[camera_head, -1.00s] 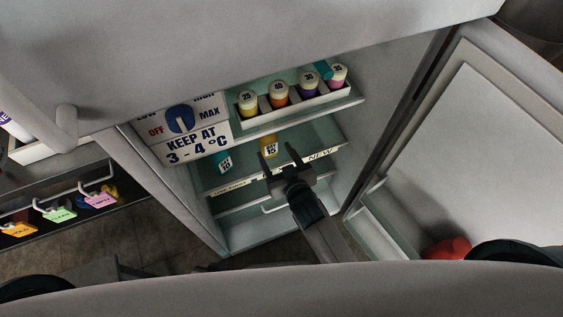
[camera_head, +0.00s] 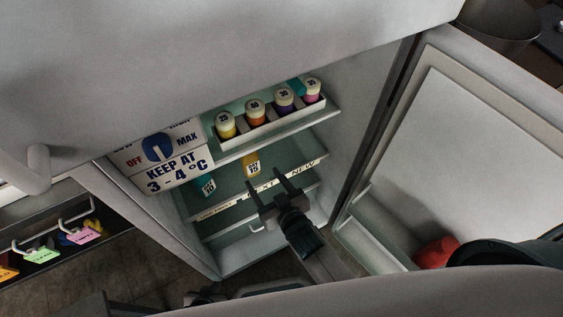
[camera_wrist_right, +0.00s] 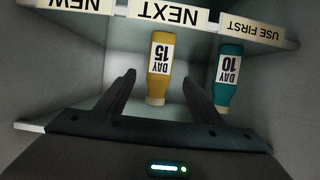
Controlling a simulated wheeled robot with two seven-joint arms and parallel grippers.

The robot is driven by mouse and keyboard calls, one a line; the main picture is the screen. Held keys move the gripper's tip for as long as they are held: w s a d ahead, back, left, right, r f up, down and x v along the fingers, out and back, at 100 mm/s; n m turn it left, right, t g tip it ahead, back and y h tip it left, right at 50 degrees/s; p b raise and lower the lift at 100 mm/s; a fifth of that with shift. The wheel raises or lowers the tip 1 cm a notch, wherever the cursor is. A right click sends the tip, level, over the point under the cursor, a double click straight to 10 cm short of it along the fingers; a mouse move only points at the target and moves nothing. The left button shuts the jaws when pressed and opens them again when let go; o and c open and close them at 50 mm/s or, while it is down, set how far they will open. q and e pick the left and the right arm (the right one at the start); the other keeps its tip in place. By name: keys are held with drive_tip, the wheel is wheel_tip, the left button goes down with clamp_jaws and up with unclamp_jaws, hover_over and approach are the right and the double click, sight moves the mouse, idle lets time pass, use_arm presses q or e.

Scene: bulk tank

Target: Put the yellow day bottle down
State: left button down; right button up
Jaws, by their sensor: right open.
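The yellow day bottle (camera_head: 252,163), labelled DAY 15, stands on the fridge's middle shelf behind the NEXT label (camera_head: 262,188). It also shows in the right wrist view (camera_wrist_right: 160,60), upside down in the picture, with its pale cap towards me. My right gripper (camera_head: 264,180) is open and empty at the shelf's front edge. In the right wrist view its fingers (camera_wrist_right: 158,80) appear to either side of the bottle, with gaps on both sides. A teal DAY 10 bottle (camera_head: 205,184) stands beside it in the USE FIRST lane (camera_wrist_right: 250,33).
A white rack (camera_head: 275,121) with several capped bottles sits on the shelf above. The NEW lane (camera_head: 303,166) looks empty. The open fridge door (camera_head: 465,150) stands on the right; the dial panel (camera_head: 160,155) is on the left. A red object (camera_head: 436,252) lies by the door.

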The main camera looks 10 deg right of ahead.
use_arm(q)
drive_tip(key=shift+s, duration=0.15)
use_arm(e)
drive_tip(key=s+d+f+g+h, duration=0.1)
drive_tip(key=s+d+f, duration=0.4)
drive_tip(key=f, duration=0.5)
drive_tip(key=s+d+f+m+g+h, duration=0.1)
drive_tip(key=s+d+f+g, duration=0.3)
drive_tip(key=s+f, duration=0.5)
drive_tip(key=s+d+f+g+h, duration=0.1)
drive_tip(key=s+d+f+g, duration=0.2)
drive_tip(key=f, duration=0.9)
drive_tip(key=s+d, duration=0.3)
drive_tip(key=shift+s+d+f, duration=0.25)
drive_tip(key=shift+s+f, duration=0.15)
